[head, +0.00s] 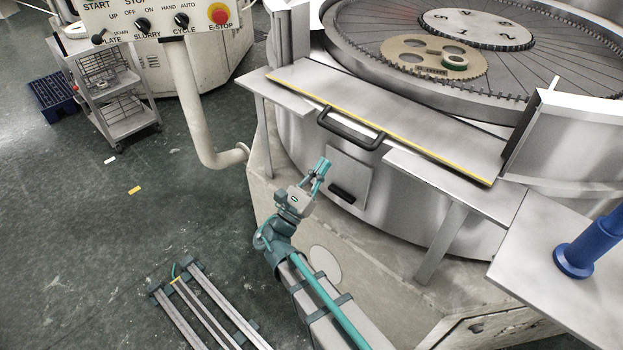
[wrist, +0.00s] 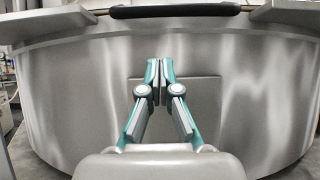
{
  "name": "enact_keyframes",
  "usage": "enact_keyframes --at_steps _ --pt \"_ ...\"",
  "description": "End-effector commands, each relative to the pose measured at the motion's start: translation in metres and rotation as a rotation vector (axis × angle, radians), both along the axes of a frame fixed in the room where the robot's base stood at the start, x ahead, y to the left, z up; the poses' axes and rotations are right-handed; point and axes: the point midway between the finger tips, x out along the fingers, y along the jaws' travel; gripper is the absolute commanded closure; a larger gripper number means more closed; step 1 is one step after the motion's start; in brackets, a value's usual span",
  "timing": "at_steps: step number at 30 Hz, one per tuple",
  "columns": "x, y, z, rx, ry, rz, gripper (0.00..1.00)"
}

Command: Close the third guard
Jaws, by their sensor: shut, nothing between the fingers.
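A flat steel guard panel (head: 390,108) with yellow edging and a black bar handle (head: 350,128) lies nearly flat along the rim of the round machine, between two upright steel side pieces. The handle also shows as a dark bar at the top of the wrist view (wrist: 175,11). I cannot tell from any marking which guard is the third. My gripper (head: 322,168), with teal fingers, is shut and empty, below the handle and apart from it. In the wrist view the closed fingertips (wrist: 160,70) point at the machine's steel side wall.
A small hatch (head: 348,175) with a dark handle is in the machine wall beside my gripper. A control panel (head: 150,20) on a bent post stands at left. A side table (head: 560,290) with a blue stand (head: 590,245) is at right.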

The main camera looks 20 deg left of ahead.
Motion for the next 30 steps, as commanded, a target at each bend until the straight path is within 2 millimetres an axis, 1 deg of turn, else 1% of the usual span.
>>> enact_keyframes --at_steps 1,4,7,12,16,30 --pt "0.009 -0.003 0.008 0.001 0.0 -0.003 1.0" --pt "0.023 -0.008 0.018 0.001 0.0 -0.002 1.0" --pt "0.025 -0.009 0.034 0.002 -0.001 0.0 1.0" --pt "0.028 -0.01 0.049 0.002 0.0 0.001 1.0" --pt "0.029 -0.01 0.054 0.001 0.001 0.001 1.0" --pt "0.028 -0.008 0.056 0.002 0.004 0.004 1.0"
